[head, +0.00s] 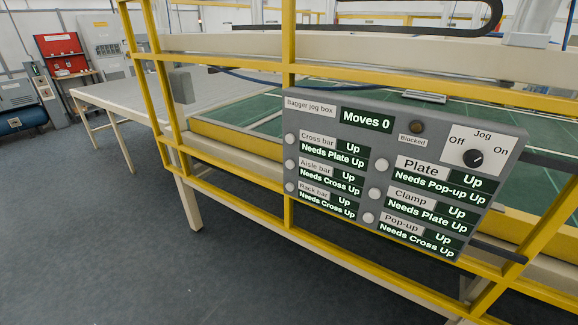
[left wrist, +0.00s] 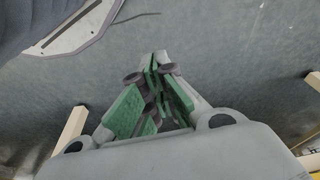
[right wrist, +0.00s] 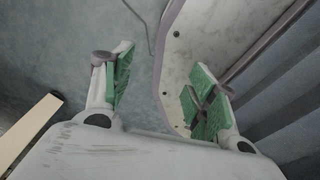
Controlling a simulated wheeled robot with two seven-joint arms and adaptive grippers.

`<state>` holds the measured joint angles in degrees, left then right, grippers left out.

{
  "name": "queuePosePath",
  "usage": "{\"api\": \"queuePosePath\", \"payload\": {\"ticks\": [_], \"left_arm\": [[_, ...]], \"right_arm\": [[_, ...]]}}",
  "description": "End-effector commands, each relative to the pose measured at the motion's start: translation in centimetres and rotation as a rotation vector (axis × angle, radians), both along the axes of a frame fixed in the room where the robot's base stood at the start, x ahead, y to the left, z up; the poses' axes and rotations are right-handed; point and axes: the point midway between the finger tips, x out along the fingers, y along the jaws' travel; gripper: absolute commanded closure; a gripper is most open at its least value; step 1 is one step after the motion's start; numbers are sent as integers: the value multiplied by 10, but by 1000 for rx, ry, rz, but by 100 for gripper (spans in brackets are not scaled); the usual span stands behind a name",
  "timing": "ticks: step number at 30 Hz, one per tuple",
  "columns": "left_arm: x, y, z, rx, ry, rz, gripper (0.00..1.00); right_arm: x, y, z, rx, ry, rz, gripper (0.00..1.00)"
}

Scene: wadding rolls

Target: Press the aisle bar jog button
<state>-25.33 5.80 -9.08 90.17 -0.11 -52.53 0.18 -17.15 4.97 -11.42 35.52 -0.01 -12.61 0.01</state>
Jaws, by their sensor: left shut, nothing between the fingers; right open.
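The grey bagger jog box (head: 333,143) hangs tilted on the yellow railing in the head view. The aisle bar button (head: 290,164) is a small pale round button, middle of the left column. Its display reads "Up" and "Needs Cross Up". The cross bar button (head: 290,138) is above it and the rack bar button (head: 290,187) below. The top display reads "Moves 0". The black jog knob (head: 473,158) sits between "Off" and "On". My left gripper (left wrist: 158,66) is shut and empty over the floor. My right gripper (right wrist: 160,75) is open and empty. Neither shows in the head view.
Yellow railings (head: 288,60) run around the machine and behind the box. A long pale table (head: 150,92) stands at left, with green machine beds (head: 265,108) behind the railing. The grey floor (head: 100,230) at front left is clear. A red cabinet (head: 62,52) is far left.

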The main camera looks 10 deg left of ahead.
Motion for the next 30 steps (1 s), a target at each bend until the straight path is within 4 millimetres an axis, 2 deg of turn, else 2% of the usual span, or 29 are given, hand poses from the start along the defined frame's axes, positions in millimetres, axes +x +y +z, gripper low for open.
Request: {"api": "queuePosePath", "payload": {"ticks": [12,23,30], "left_arm": [[35,-3,84,1,-45,23,100],[67,0,168,12,-120,98,100],[98,8,229,23,-216,223,100]], "right_arm": [[-1,13,3,14,1,-4,42],[-1,8,6,8,1,-1,42],[-1,3,8,3,1,0,42]]}}
